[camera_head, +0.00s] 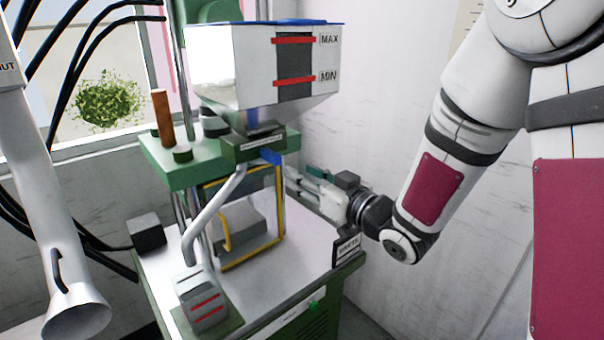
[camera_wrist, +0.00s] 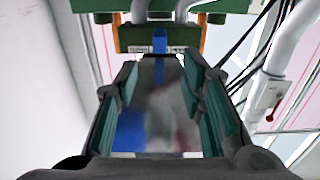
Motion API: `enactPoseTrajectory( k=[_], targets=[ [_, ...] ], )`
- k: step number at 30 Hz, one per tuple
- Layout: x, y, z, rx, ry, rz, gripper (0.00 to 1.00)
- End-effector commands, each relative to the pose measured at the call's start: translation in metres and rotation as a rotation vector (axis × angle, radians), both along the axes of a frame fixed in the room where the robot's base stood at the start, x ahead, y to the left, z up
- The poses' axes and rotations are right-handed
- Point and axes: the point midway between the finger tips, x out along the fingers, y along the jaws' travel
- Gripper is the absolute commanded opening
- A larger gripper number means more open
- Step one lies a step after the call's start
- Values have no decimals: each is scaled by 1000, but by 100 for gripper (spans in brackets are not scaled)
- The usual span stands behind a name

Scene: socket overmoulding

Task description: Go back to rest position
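My gripper (camera_head: 305,184) is at the right side of the moulding machine (camera_head: 182,165) in the head view, beside its yellow-framed guard (camera_head: 281,205). My arm reaches in from the right. In the wrist view my gripper (camera_wrist: 162,88) has its two teal-padded fingers spread apart. No held object is clear between them. A grey blurred surface and a blue bar (camera_wrist: 160,42) show beyond the fingers. In the head view the fingertips are partly hidden.
The white hopper (camera_head: 270,70) with MAX and MIN marks sits above. A green-sided bench (camera_head: 300,300) bears the machine, a grey box with red stripes (camera_head: 204,300) and a small dark sign (camera_head: 347,248). A pale pipe (camera_head: 55,200) hangs at left. A wall stands behind my arm.

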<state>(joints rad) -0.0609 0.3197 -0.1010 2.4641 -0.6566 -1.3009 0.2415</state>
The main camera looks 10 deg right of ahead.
Motion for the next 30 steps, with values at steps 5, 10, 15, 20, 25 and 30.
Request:
enactPoseTrajectory(
  k=[5,10,15,20,25,30],
  targets=[
    [0,-1,1,-3,1,-3,37],
    [4,-15,9,-65,33,-75,37],
    [0,-53,24,-182,139,-237,37],
    [-24,-90,34,-261,279,-384,37],
    [-70,-122,41,-307,455,-505,37],
    [-134,-137,41,-321,650,-573,37]
  ],
)
